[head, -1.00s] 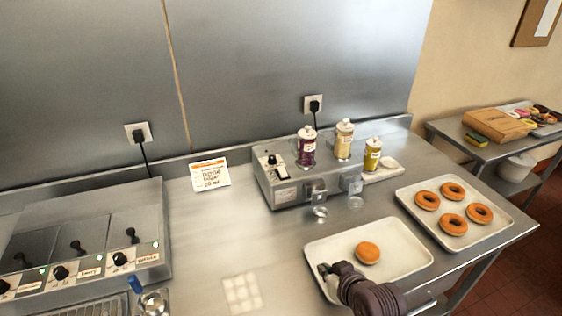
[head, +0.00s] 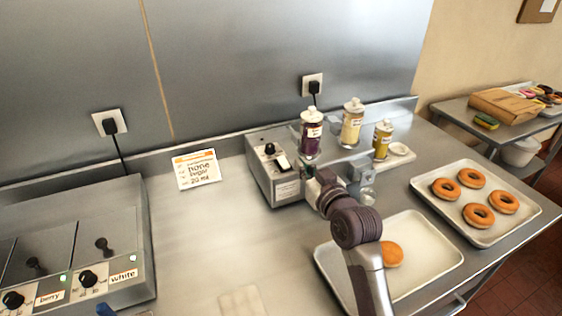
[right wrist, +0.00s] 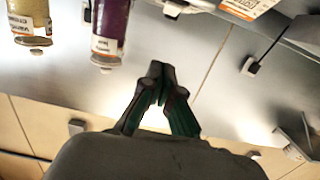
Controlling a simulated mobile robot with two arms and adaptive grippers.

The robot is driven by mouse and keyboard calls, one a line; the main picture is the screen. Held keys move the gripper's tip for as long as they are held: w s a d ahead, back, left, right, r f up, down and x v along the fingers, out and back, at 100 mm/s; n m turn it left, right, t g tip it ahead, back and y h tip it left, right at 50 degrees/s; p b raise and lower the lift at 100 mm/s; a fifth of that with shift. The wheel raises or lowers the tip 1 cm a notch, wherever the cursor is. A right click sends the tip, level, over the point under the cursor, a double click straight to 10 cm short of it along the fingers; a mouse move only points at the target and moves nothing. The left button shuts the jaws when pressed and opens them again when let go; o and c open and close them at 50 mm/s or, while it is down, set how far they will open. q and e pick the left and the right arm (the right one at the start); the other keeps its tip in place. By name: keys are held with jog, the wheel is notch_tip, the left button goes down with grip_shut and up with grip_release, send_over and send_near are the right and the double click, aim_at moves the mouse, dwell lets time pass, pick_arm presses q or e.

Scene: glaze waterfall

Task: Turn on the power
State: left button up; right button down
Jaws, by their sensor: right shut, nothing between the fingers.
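The grey metal machine (head: 284,192) stands against the back wall. A black knob (head: 270,149) and a pale rocker switch (head: 283,162) are on its left control panel; the switch's position is too small to tell. My right gripper (head: 311,172) is beside the panel, just right of the switch, and hides part of the machine's front. I cannot tell whether it touches the machine. In the right wrist view its fingers (right wrist: 160,82) are together and empty. My left gripper is not in view.
Trays with donuts (head: 478,214) lie at right.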

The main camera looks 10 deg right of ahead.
jog(key=p, duration=0.3)
send_over(284, 163)
jog(key=shift+s+d+f, duration=0.15)
jog(key=shift+s+f, duration=0.05)
jog(key=shift+s, duration=0.25)
jog(key=f, duration=0.2)
jog(key=shift+w+f, duration=0.3)
jog(key=shift+f, duration=0.05)
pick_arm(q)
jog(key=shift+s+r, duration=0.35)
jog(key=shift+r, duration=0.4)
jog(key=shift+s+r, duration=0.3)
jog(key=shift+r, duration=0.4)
pick_arm(e)
jog(key=shift+f, duration=0.75)
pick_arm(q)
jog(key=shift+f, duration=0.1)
pick_arm(e)
jog(key=shift+w+f, duration=0.1)
jog(key=shift+f, duration=0.05)
